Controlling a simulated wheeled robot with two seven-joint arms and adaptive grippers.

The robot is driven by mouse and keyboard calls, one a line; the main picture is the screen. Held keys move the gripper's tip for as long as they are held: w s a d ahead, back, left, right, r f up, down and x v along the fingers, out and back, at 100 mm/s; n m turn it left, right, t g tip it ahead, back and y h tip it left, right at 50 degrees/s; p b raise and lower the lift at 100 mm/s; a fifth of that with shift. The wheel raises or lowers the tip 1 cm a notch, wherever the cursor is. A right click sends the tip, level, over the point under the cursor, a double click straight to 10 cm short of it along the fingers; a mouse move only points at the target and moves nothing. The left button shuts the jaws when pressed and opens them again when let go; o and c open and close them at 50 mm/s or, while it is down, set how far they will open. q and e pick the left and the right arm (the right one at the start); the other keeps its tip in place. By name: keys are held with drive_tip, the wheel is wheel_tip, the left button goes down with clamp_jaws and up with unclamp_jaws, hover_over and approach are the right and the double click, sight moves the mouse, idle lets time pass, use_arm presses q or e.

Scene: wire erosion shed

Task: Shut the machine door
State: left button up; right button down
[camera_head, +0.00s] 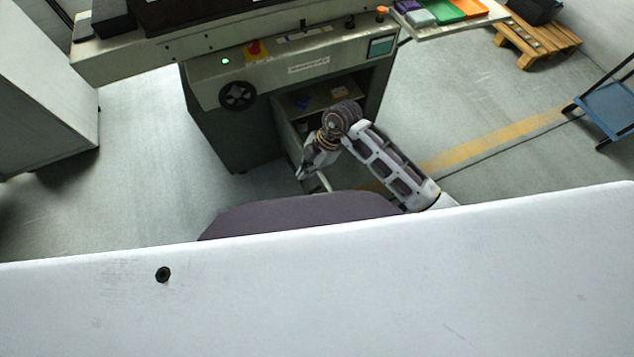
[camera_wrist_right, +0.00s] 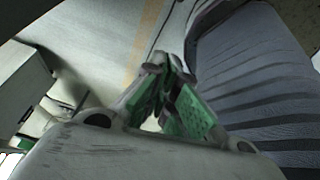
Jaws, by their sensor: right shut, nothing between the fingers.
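The machine (camera_head: 215,125) stands ahead of me in the head view, with its lower compartment (camera_head: 320,98) open on the right part of its front. Shelves and small items show inside. I cannot clearly make out the door panel; a thin pale bar (camera_head: 324,182) beside my right gripper may be part of it. My right gripper (camera_head: 301,174) is low in front of the opening, pointing down and left. In the right wrist view its green-padded fingers (camera_wrist_right: 172,98) are closed together with nothing between them. Whether it touches the door is hidden. My left gripper is not in view.
A control panel with a handwheel (camera_head: 238,95) and a red knob (camera_head: 255,47) runs above the opening. A pale cabinet (camera_head: 45,90) stands at left. A pallet (camera_head: 537,40) and a blue cart (camera_head: 608,108) are at right. The floor between is clear.

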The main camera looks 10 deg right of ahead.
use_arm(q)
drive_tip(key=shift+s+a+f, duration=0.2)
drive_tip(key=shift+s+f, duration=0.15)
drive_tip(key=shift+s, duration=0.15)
use_arm(e)
drive_tip(key=shift+d+f+h, duration=0.25)
drive_tip(key=shift+d+h, duration=0.05)
drive_tip(key=shift+d, duration=0.3)
drive_tip(key=shift+d+f+h, duration=0.25)
drive_tip(key=shift+d+h, duration=0.05)
drive_tip(key=shift+d, duration=0.3)
drive_tip(key=shift+f, duration=0.1)
